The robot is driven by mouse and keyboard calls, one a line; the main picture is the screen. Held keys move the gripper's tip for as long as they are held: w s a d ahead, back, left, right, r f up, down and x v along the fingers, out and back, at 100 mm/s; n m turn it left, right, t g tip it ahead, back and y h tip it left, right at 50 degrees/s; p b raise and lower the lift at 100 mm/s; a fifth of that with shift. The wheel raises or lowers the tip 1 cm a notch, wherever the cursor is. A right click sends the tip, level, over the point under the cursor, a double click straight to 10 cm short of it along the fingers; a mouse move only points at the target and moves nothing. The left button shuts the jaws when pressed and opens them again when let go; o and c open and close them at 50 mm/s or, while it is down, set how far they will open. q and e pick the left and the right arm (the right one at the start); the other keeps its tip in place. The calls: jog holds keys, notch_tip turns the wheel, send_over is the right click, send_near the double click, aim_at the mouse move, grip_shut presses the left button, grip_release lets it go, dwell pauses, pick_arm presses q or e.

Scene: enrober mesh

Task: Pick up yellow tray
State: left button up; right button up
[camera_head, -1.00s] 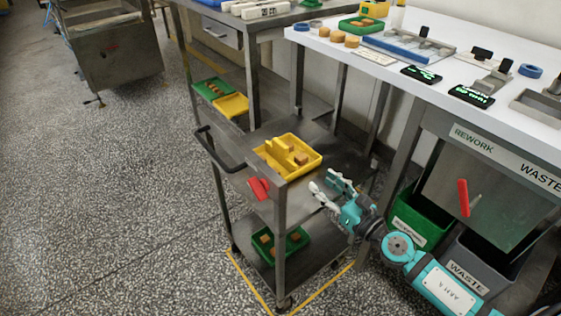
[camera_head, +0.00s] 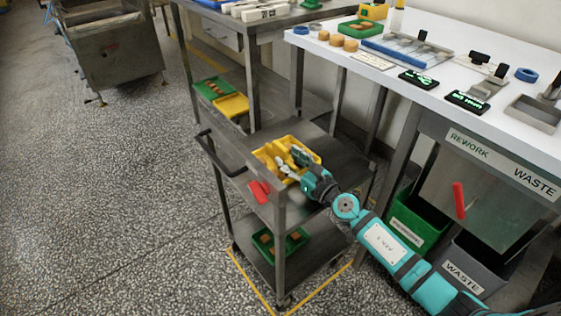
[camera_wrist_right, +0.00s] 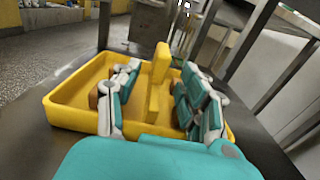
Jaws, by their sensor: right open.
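The yellow tray (camera_head: 264,152) lies on the upper shelf of the metal cart, and its walls and raised yellow divider show in the right wrist view (camera_wrist_right: 72,128). Brown pieces in it are mostly hidden behind my fingers. My right gripper (camera_head: 289,162) is over the tray. In the right wrist view its open fingers (camera_wrist_right: 158,106) stand on either side of the yellow divider (camera_wrist_right: 159,75), with a gap visible on the left. I cannot tell whether the right finger touches it. My left gripper is not in view.
The metal cart (camera_head: 262,209) has a black handle and a red tag at its near corner. A green tray (camera_head: 298,240) is on its lower shelf. The white worktable (camera_head: 450,60) and the waste bins stand to the right.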

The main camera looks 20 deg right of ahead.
aim_at(280, 150)
jog(key=x, duration=0.4)
jog(key=shift+w+a+r, duration=0.1)
jog(key=shift+r, duration=0.1)
jog(key=shift+c, duration=0.4)
grip_shut()
jog(key=shift+r, duration=0.1)
